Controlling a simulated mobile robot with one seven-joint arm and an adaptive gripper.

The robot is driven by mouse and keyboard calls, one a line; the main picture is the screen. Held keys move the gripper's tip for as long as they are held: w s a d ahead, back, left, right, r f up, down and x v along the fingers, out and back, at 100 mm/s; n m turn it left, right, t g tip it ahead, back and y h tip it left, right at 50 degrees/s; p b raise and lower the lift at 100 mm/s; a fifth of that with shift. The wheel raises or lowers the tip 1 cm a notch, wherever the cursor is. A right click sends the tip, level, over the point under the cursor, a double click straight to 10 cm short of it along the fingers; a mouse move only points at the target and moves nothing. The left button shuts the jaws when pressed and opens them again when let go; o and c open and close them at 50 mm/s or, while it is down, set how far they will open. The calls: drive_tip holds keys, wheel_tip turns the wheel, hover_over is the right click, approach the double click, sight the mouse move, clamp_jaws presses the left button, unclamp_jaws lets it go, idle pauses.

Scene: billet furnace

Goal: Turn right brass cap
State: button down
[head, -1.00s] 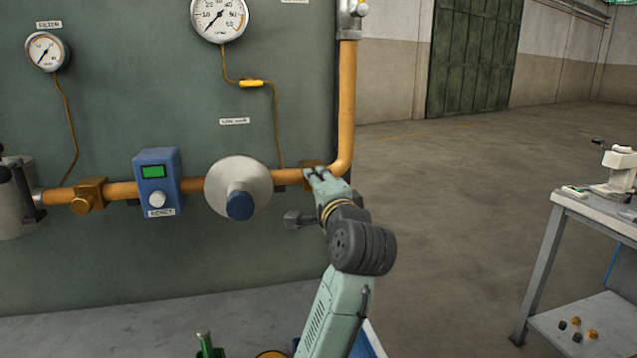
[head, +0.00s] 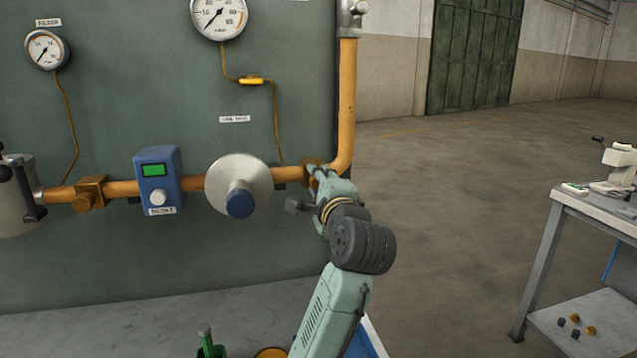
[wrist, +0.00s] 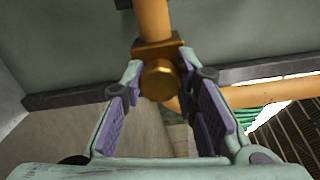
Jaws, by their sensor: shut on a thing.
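The right brass cap (wrist: 160,80) is a round gold-brown plug on a square brass fitting on the orange pipe. In the wrist view, my gripper (wrist: 162,92) has one purple-padded finger on each side of the cap, shut on its sides. In the head view, my gripper (head: 318,173) is at the right brass fitting (head: 311,161), near the pipe's bend, and hides most of the cap. A similar left brass fitting with a cap (head: 88,195) sits on the pipe at the left.
A round silver flange with a blue knob (head: 240,203) and a blue box with a green display (head: 158,180) are left of my gripper. The pipe (head: 346,110) rises at the panel's edge. A metal table (head: 600,215) stands right, with open floor between.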

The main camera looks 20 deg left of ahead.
drive_tip(key=c, duration=1.2)
unclamp_jaws()
drive_tip(key=shift+c, duration=0.2)
drive_tip(key=shift+s+d, duration=0.1)
drive_tip(key=v, duration=1.1)
drive_tip(key=shift+s+d, duration=0.25)
drive_tip(key=shift+s, duration=0.05)
